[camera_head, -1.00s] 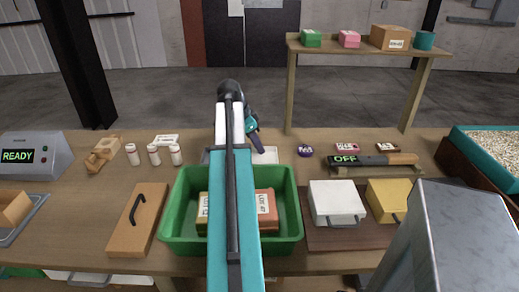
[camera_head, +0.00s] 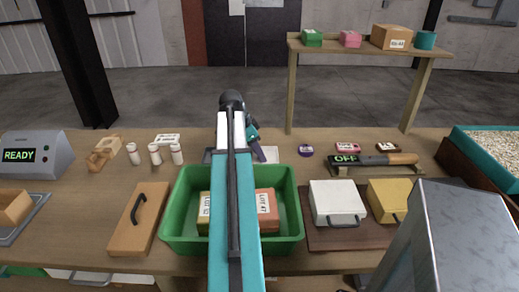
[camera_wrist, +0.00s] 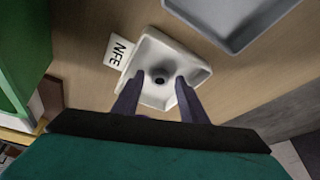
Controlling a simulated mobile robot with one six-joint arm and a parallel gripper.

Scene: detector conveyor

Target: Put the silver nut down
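My gripper (camera_wrist: 162,76) shows in the wrist view with its two dark fingers apart, pointing into a small white dish (camera_wrist: 192,68). A small dark round spot (camera_wrist: 160,81) shows between the fingertips, in the dish. It may be the nut or its hole; I cannot make out a clear silver outline. The spot is narrower than the gap, and neither finger visibly touches it. A white "NFE" label (camera_wrist: 120,50) lies beside the dish. In the head view my gripper (camera_head: 261,156) is over the bench behind the green bin, and my arm hides most of the dish (camera_head: 272,154).
The green bin (camera_head: 181,208) with boxes stands in front of the dish. White bottles (camera_head: 155,154) stand left, and a purple round item (camera_head: 306,150) and the "OFF" tool (camera_head: 375,160) lie right. A grey tray (camera_wrist: 250,8) is near the dish in the wrist view.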

